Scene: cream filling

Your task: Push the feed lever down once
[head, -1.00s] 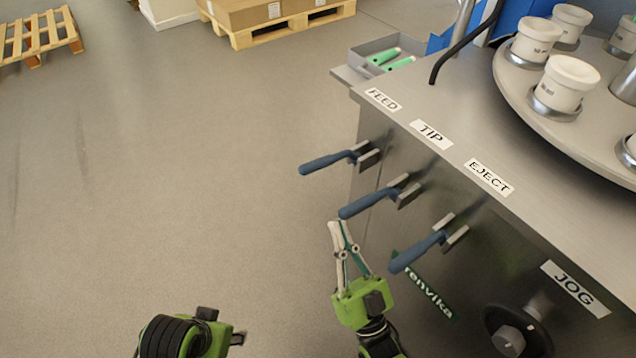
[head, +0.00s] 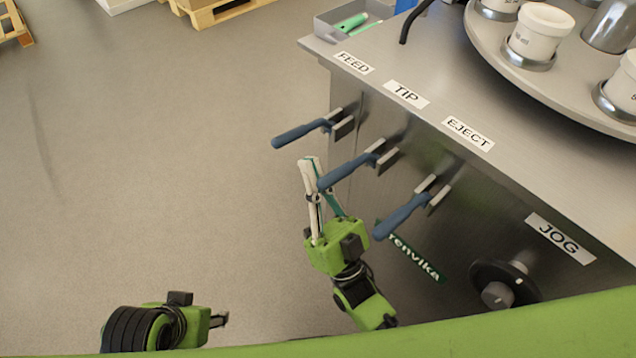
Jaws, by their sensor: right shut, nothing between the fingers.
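The feed lever (head: 301,132) is the farthest of three blue-handled levers on the machine's front, below the FEED label (head: 354,64). Its handle sticks out to the left and slightly down. My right gripper (head: 312,162) is shut and empty, its fingertips pointing away from me. In the picture the tips lie just below the feed lever and beside the end of the tip lever (head: 346,170); I cannot tell whether they touch either. My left gripper (head: 218,320) is at the bottom left, seen from the side, far from the levers; its fingers do not show clearly.
The eject lever (head: 402,216) is nearer, to the right of my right gripper. The JOG knob (head: 497,293) is at the lower right. A turntable with white cups (head: 540,32) stands on the machine top (head: 440,92). Open floor (head: 170,150) lies to the left.

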